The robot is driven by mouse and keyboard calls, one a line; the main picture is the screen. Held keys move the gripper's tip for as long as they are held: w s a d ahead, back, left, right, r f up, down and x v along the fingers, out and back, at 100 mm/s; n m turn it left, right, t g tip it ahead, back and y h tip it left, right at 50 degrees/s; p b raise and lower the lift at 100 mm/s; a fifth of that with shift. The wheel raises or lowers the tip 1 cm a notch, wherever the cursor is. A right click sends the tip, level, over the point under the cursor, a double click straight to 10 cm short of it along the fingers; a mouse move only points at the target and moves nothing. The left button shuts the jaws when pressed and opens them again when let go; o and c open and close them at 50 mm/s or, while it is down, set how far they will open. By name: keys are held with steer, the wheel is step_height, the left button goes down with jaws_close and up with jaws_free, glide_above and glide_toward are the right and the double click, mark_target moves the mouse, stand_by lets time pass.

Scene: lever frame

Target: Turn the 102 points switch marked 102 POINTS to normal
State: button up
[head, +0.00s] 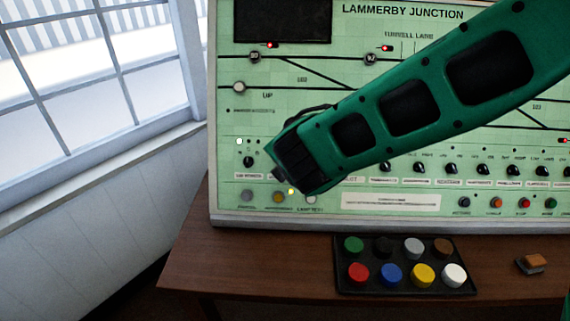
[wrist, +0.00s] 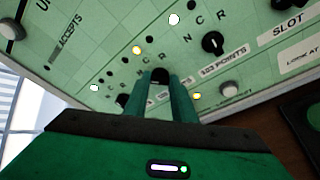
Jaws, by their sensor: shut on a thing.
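My gripper (wrist: 160,88) is shut on a black rotary knob (wrist: 160,75) on the pale green panel. This knob sits in the row between a knob to its left (wrist: 122,100) and the 103 POINTS knob (wrist: 213,43) to its right. The label under the held knob is hidden by my fingers, so I cannot read 102 POINTS there. An amber lamp (wrist: 136,50) is lit above it, by the N C R letters. The knob's pointer direction cannot be made out. In the head view my green arm covers this spot.
The signal panel (head: 225,130) stands on a brown table (head: 200,270). A black tray (head: 343,285) of coloured round pieces and a small orange-topped block (head: 534,264) lie in front. A window (head: 100,70) is at left. Neighbouring knobs and buttons sit close to my fingers.

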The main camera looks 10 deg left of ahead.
steer(key=shift+d+n, duration=0.1)
steer(key=shift+n, duration=0.2)
stand_by(0.4)
steer(key=o, duration=1.1)
steer(key=shift+c, duration=0.2)
steer(key=shift+r, duration=0.1)
steer(key=v, duration=1)
steer(key=shift+s+r, duration=0.2)
